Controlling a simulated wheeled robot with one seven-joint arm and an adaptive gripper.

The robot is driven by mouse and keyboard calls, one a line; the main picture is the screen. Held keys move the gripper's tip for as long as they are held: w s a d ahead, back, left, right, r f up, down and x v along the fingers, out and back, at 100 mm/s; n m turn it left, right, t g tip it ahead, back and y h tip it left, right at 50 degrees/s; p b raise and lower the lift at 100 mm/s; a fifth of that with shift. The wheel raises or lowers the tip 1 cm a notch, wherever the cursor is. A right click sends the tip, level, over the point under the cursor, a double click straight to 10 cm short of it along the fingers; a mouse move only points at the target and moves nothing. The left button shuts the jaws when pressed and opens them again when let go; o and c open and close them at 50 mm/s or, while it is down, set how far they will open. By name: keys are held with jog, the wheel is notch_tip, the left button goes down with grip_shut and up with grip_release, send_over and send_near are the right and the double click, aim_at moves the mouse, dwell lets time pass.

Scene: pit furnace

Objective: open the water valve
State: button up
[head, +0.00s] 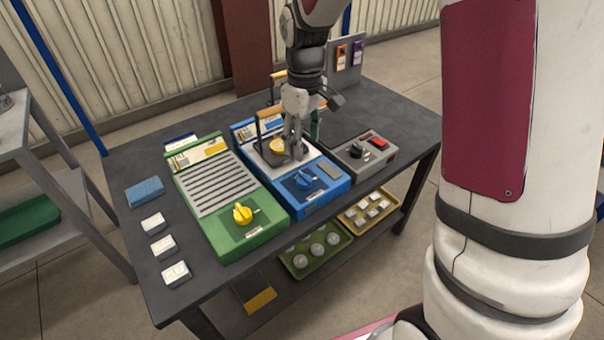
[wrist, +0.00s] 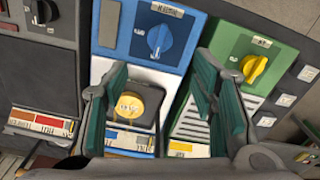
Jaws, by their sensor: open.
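A blue unit (head: 328,199) stands on the table with a blue knob (head: 305,179) on its front face. Its label is too small to read, and nothing marks it clearly as the water valve. The knob also shows in the wrist view (wrist: 159,40), beyond my fingertips. A green unit (head: 215,178) beside it on the left bears a yellow knob (head: 243,213), also in the wrist view (wrist: 253,67). My gripper (head: 294,153) is open and empty above the blue unit's back half, behind the blue knob. In the wrist view its fingers (wrist: 163,66) are spread, with a round yellow piece (wrist: 129,105) between them.
A grey box (head: 365,151) with a black knob and a red switch stands right of the blue unit. Handles with wooden grips rise near my gripper. White blocks (head: 162,245) and a blue sponge-like block (head: 144,192) lie at the left. Trays (head: 316,262) sit on the lower shelf.

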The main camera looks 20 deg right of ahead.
aim_at(304, 175)
notch_tip(304, 175, down, 11)
jog(key=shift+f+b, duration=0.1)
jog(key=shift+b, duration=0.8)
jog(key=c, duration=1.1)
